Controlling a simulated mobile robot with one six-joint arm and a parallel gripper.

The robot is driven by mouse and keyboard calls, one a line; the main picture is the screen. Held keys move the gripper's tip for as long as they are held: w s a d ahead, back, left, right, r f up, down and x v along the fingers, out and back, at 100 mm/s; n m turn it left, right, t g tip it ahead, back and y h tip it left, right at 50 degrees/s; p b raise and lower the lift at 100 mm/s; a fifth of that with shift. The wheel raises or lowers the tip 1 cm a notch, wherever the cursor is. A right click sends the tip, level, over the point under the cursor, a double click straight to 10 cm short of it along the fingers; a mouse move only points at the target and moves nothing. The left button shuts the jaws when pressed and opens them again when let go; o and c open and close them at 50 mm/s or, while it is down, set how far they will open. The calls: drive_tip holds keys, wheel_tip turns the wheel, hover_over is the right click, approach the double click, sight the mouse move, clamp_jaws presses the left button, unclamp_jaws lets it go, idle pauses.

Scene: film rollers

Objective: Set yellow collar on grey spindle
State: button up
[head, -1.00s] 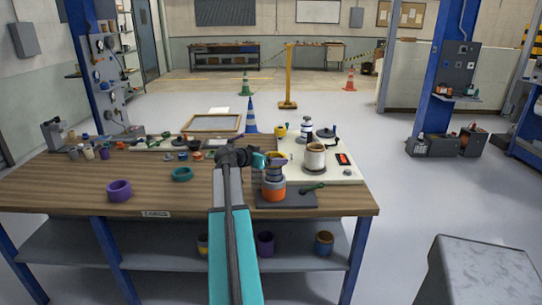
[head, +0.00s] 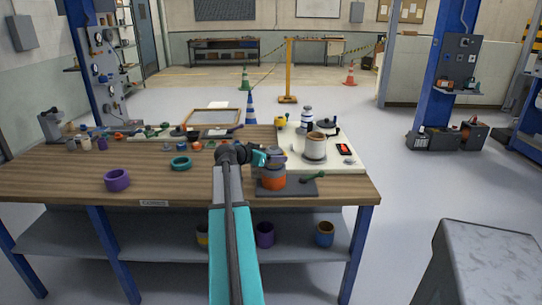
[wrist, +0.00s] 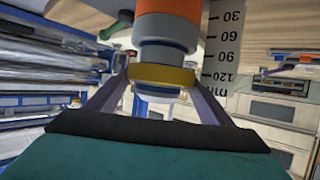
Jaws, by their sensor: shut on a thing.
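The yellow collar (wrist: 162,75) is between my gripper's two fingers (wrist: 162,80) in the wrist view, and the gripper is shut on it. The collar is around the grey spindle (wrist: 165,54), whose end shows past the collar. An orange ring (wrist: 172,18) sits further along the same spindle; it also shows in the head view (head: 272,183), low on the stack, on a dark mat (head: 302,186). In the head view my gripper (head: 274,158) is at the top of this stack and partly hides the collar. Whether the collar rests on anything is unclear.
A purple ring (head: 117,180) and a green ring (head: 181,163) lie on the wooden bench (head: 160,195) to the left.

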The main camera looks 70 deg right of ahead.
drive_tip(key=shift+f+b, duration=1.15)
drive_tip(key=shift+f, duration=0.15)
drive_tip(key=o, duration=1.2)
drive_tip(key=shift+r, duration=0.1)
drive_tip(key=shift+c, duration=0.2)
drive_tip(key=shift+w, duration=0.15)
drive_tip(key=b+v, duration=0.1)
drive_tip(key=v, duration=1.2)
drive_tip(key=shift+a, duration=0.35)
drive_tip(key=shift+r, duration=0.15)
